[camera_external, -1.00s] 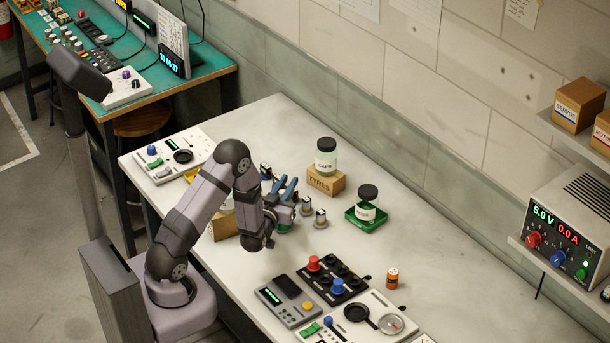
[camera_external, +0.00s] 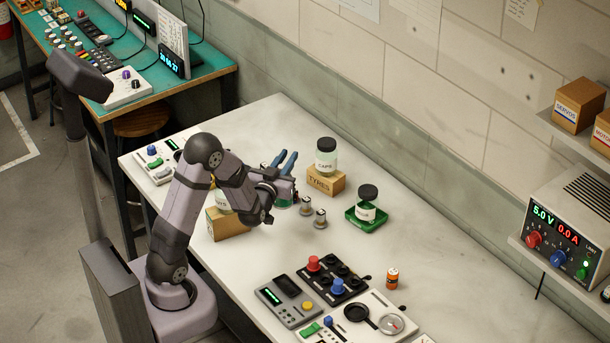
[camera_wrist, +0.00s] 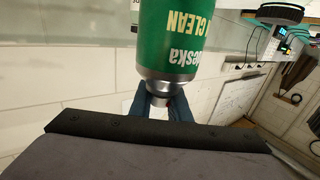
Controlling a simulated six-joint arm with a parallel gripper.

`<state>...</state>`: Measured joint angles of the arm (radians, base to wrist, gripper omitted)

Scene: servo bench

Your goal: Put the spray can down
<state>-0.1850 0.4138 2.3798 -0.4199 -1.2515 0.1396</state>
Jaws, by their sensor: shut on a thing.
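The spray can shows large in the wrist view, a green cylinder (camera_wrist: 180,38) with white and yellow lettering upside down in the picture. Only a small green part of the can (camera_external: 284,204) shows there, the rest hidden by my wrist. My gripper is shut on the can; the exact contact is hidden.
Two small metal parts (camera_external: 320,219) stand right of my wrist. A CAPS jar (camera_external: 326,157) stands on a TYPES box (camera_external: 325,182). Another jar (camera_external: 366,207) sits in a green tray (camera_external: 352,218). A cardboard box (camera_external: 226,226) is left. The bench (camera_external: 270,258) is clear at front middle.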

